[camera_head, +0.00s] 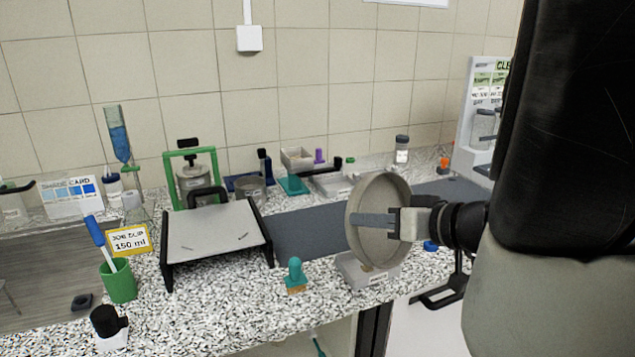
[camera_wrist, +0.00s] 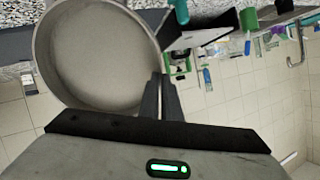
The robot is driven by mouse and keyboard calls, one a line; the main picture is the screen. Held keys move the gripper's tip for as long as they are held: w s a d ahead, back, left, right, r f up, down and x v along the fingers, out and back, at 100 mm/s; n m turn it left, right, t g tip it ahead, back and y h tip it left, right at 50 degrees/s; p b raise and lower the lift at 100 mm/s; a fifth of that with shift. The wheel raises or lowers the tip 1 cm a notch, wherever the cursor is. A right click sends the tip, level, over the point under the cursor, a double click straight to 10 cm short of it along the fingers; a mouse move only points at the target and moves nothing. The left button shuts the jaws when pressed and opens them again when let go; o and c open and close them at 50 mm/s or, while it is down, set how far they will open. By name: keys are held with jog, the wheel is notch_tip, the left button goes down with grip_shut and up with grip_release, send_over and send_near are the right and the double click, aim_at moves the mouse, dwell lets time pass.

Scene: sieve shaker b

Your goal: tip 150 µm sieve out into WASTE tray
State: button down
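A round, shallow grey-beige sieve (camera_head: 384,190) stands on edge in the air near the bench's front edge, its open side facing the head camera. My gripper (camera_head: 372,221) is shut on its rim, with a finger across the open side. The wrist view also shows the sieve (camera_wrist: 105,50) and the fingers (camera_wrist: 161,95) at its rim; its pan looks bare there. No size mark is readable on it. A pale tray (camera_head: 372,277) lies right below the sieve, partly hidden by it; its label is not legible, so I cannot tell if it is WASTE.
A black-legged stand with a grey top (camera_head: 213,232) is left of the sieve. A teal-knobbed brush or stamp (camera_head: 295,272) stands between them. A green cup (camera_head: 119,281) is further left. A green-framed shaker (camera_head: 193,172) and small trays (camera_head: 297,157) line the back. A dark mat (camera_head: 305,228) lies clear.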

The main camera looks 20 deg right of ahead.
notch_tip(320, 180, up, 2)
jog(key=g+p, duration=0.1)
jog(key=p, duration=0.2)
jog(key=g+h+p, duration=0.1)
jog(key=g+p, duration=0.1)
jog(key=p, duration=0.1)
jog(key=g+p, duration=0.1)
jog(key=p, duration=0.2)
jog(key=shift+w+r+g+h, duration=0.1)
jog(key=shift+r+g+h, duration=0.2)
jog(key=shift+h, duration=0.1)
jog(key=shift+r+g+h+p, duration=0.2)
jog(key=shift+g+h+p, duration=0.7)
jog(key=shift+g+p, duration=1.55)
jog(key=shift+r+g+h+p, duration=0.15)
jog(key=shift+g+h+p, duration=1.15)
jog(key=shift+p, duration=1.8)
jog(key=shift+g+y, duration=0.35)
jog(key=shift+y, duration=0.05)
